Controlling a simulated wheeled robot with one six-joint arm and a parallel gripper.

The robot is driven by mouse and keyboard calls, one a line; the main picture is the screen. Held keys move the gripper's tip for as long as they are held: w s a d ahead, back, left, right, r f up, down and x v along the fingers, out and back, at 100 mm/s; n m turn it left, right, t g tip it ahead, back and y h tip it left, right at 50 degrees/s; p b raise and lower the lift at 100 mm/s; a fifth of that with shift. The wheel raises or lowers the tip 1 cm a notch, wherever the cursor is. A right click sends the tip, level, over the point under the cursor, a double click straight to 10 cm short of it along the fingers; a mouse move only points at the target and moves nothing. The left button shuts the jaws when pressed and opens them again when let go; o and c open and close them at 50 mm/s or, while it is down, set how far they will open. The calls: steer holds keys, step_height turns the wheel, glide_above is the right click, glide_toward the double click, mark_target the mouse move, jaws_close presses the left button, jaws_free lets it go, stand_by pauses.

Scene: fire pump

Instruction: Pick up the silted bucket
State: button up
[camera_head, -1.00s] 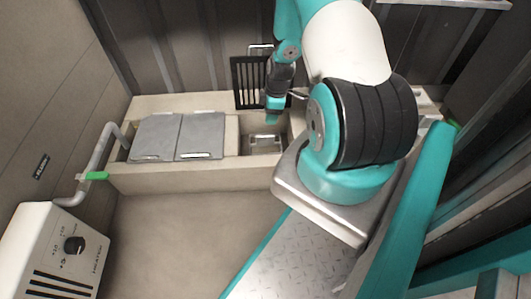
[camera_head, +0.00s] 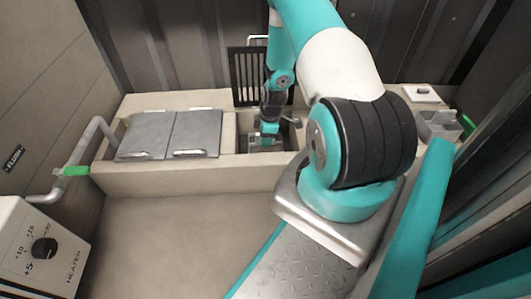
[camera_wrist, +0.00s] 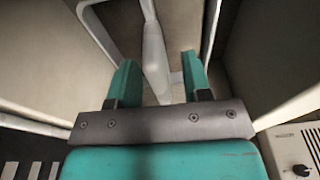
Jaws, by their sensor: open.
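The metal bucket (camera_head: 255,144) sits in an open well of the beige trough, partly hidden by my gripper. My gripper (camera_head: 269,138) points down into this well, directly over the bucket. In the wrist view my gripper (camera_wrist: 159,78) has its two teal fingers apart. A pale grey bar (camera_wrist: 155,58), apparently the bucket's handle, runs between the fingers. I cannot tell whether a finger touches it. The silt inside cannot be made out clearly.
Two grey lids (camera_head: 168,134) cover the trough's (camera_head: 200,178) left part. A black grate (camera_head: 247,72) stands behind the well. A pipe with a green band (camera_head: 76,171) and a heater (camera_head: 40,250) are at left. A small compartmented box (camera_head: 438,125) is at right. The floor in front is clear.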

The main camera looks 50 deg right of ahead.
jaws_close()
stand_by(1.4)
